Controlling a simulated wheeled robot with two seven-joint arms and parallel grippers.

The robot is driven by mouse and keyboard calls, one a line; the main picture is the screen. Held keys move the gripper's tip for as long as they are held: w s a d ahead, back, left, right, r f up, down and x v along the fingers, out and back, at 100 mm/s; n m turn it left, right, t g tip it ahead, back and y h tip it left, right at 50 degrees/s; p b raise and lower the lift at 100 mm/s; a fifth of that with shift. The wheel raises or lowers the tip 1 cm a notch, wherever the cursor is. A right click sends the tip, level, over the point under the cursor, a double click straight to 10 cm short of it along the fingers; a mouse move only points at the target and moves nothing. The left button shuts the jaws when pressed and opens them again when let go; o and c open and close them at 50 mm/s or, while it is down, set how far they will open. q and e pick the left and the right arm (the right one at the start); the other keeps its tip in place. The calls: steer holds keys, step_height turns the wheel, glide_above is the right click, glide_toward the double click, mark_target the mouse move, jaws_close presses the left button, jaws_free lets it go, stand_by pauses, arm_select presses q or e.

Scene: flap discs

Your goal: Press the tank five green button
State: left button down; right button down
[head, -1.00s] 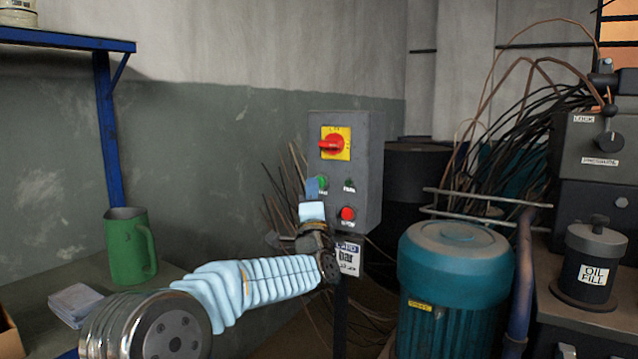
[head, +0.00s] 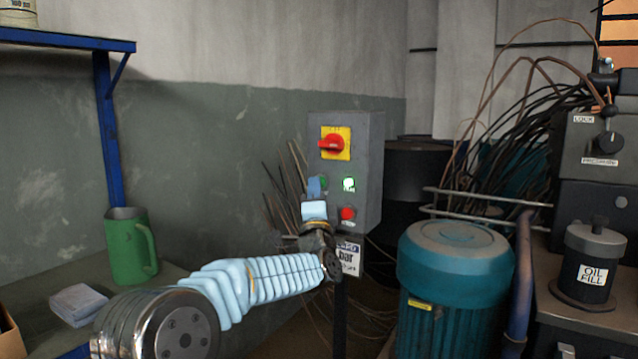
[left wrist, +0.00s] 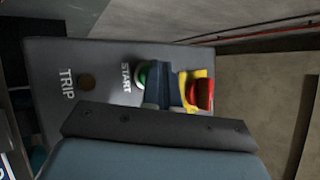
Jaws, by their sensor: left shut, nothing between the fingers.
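A grey control box (head: 365,140) on a post carries a green button, partly hidden by my left gripper in the head view. In the left wrist view this green button (left wrist: 142,75) is beside the label START. My left gripper (head: 315,187) is shut and empty, its blue fingertips at the green button. They also show in the left wrist view (left wrist: 165,92), overlapping the button's edge; I cannot tell how far it is pushed in. A lamp (head: 348,184) right of the button glows whitish green. No tank five label is readable. My right gripper is not in view.
Above the button is a red rotary switch (head: 333,144) on a yellow plate. A red button (head: 347,213) is below the lamp. A teal motor (head: 455,265) stands right, a green jug (head: 128,248) left.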

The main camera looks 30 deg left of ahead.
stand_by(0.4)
arm_select(q)
steer(key=shift+s+b, duration=0.55)
steer(key=shift+s, duration=0.3)
steer(key=s+b, duration=0.2)
steer(key=s, duration=0.3)
steer(key=shift+a, duration=0.2)
stand_by(0.5)
